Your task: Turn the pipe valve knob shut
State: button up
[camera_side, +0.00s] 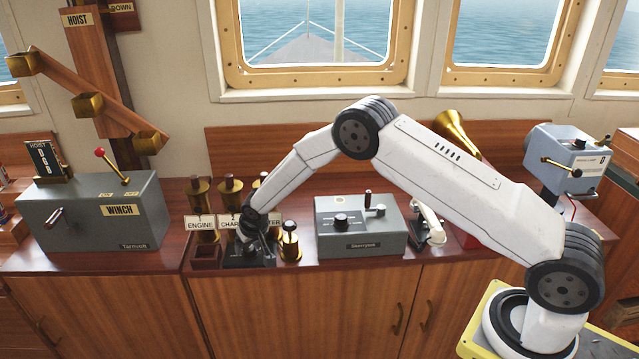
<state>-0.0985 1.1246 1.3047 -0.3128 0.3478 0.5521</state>
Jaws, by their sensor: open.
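No part is clearly marked as the pipe valve knob, and I cannot tell which one it is. A small brass fitting with a dark top (290,241) stands upright near the counter's front edge. My gripper (256,252) points down just left of this fitting, low over the counter, in front of the labelled brass tubes. It is open. Its fingertips are small and dark, and I cannot tell whether they touch anything. My wrist hides part of the tubes and their signs.
Brass tubes (200,199) with an ENGINE sign (201,225) stand behind my gripper. A grey winch box (92,214) is at left. A grey box with knobs (361,228), a white handset (431,223) and a brass horn (455,138) are to the right. The wooden counter (172,250) has little free room.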

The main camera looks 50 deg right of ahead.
jog(key=shift+x, duration=1.25)
grip_shut()
